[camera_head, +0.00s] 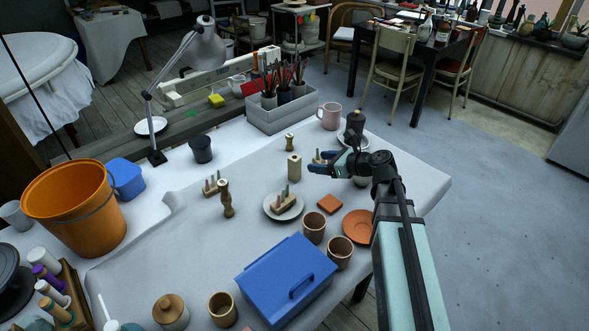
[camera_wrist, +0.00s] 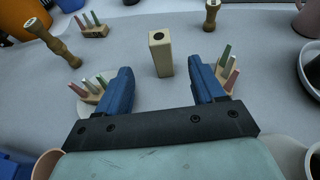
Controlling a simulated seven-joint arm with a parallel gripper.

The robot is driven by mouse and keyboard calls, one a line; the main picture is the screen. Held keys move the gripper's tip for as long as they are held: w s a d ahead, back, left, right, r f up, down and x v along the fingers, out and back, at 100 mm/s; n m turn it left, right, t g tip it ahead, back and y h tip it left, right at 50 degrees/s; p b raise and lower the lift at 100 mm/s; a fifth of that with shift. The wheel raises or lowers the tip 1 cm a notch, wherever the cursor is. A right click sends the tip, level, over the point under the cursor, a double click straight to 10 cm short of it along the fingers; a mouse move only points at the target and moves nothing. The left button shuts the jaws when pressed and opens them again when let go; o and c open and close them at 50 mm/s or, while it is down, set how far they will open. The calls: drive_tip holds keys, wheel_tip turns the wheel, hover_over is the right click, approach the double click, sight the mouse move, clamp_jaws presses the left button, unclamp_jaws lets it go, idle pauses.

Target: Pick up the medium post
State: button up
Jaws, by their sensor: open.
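A square, pale wooden post (camera_head: 293,166) with a dark hole in its top stands upright near the middle of the table. In the wrist view the same square post (camera_wrist: 161,55) stands ahead of and between my fingertips, apart from both. A taller turned wooden post (camera_head: 226,198) stands to its left, and a shorter turned post (camera_head: 289,142) stands behind it; I cannot tell by label which is medium. My gripper (camera_head: 314,162) is just right of the square post. Its blue fingers (camera_wrist: 160,70) are spread and empty.
A peg block (camera_wrist: 231,74) sits close beside my right finger. Another lies on a saucer (camera_head: 272,212) in front, and a third (camera_head: 212,186) stands left. Brown cups (camera_head: 314,228), an orange tile (camera_head: 330,203) and a blue box (camera_head: 286,280) are nearer. A pink mug (camera_head: 330,117) stands behind.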

sight(291, 160)
drive_tip(key=x, duration=0.8)
drive_tip(key=shift+a, duration=0.25)
drive_tip(key=shift+x, duration=2.55)
drive_tip(key=shift+w+d, duration=0.1)
drive_tip(key=shift+w, duration=0.05)
drive_tip(key=c, duration=1.2)
